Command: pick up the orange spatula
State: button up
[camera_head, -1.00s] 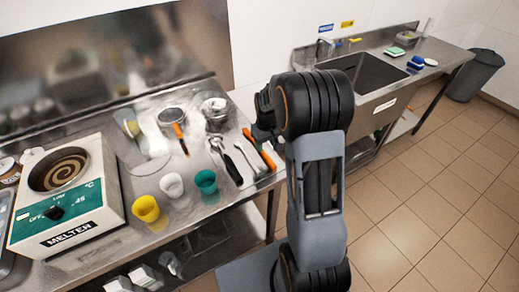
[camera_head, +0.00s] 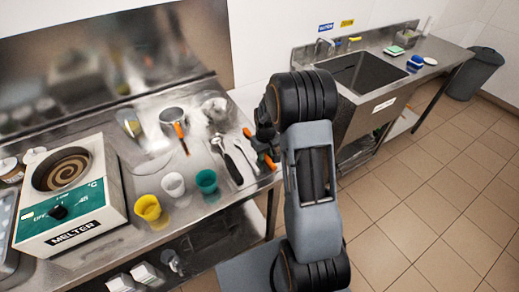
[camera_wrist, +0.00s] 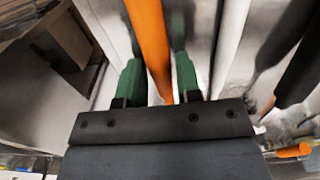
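The orange spatula (camera_head: 270,163) lies near the right edge of the steel table in the head view, partly covered by my gripper (camera_head: 265,150). In the wrist view its orange handle (camera_wrist: 150,40) runs between the two green fingers of my gripper (camera_wrist: 158,82). Gaps show on both sides of the handle, so my gripper is open around it, not closed on it. The spatula's far end is hidden or out of view.
A dark-handled tool (camera_head: 231,167) and a metal utensil (camera_head: 246,156) lie left of the spatula. Another orange-handled item (camera_head: 180,132) is further left. Teal (camera_head: 207,181), white (camera_head: 173,185) and yellow (camera_head: 148,208) cups stand nearer the front. A melter (camera_head: 70,195) occupies the left.

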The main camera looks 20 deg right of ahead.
grip_shut()
jog(key=shift+r, duration=0.15)
